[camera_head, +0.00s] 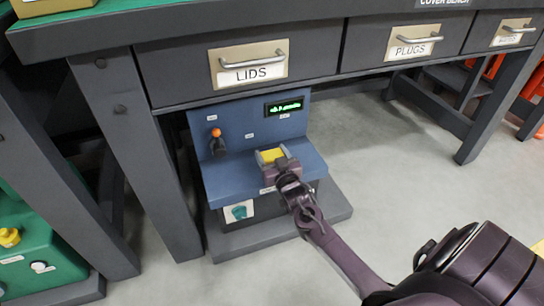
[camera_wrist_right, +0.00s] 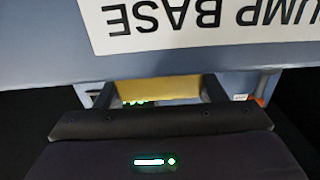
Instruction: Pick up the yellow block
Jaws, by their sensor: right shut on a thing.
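The yellow block (camera_head: 271,155) sits at the ledge of the blue test machine (camera_head: 247,131) under the bench. It also shows in the right wrist view (camera_wrist_right: 158,91), between the two fingers. My right gripper (camera_head: 274,160) comes in from the lower right and is shut on the yellow block. In the wrist view the fingers (camera_wrist_right: 158,92) stand on either side of it. Whether the block touches the ledge cannot be told. My left gripper is not in view.
The bench with drawers labelled LIDS (camera_head: 250,74) and PLUGS (camera_head: 411,50) hangs above the machine. Bench legs (camera_head: 137,150) stand to its left. An orange-tipped lever (camera_head: 216,139) rises beside the block. A green machine (camera_head: 40,250) is at far left.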

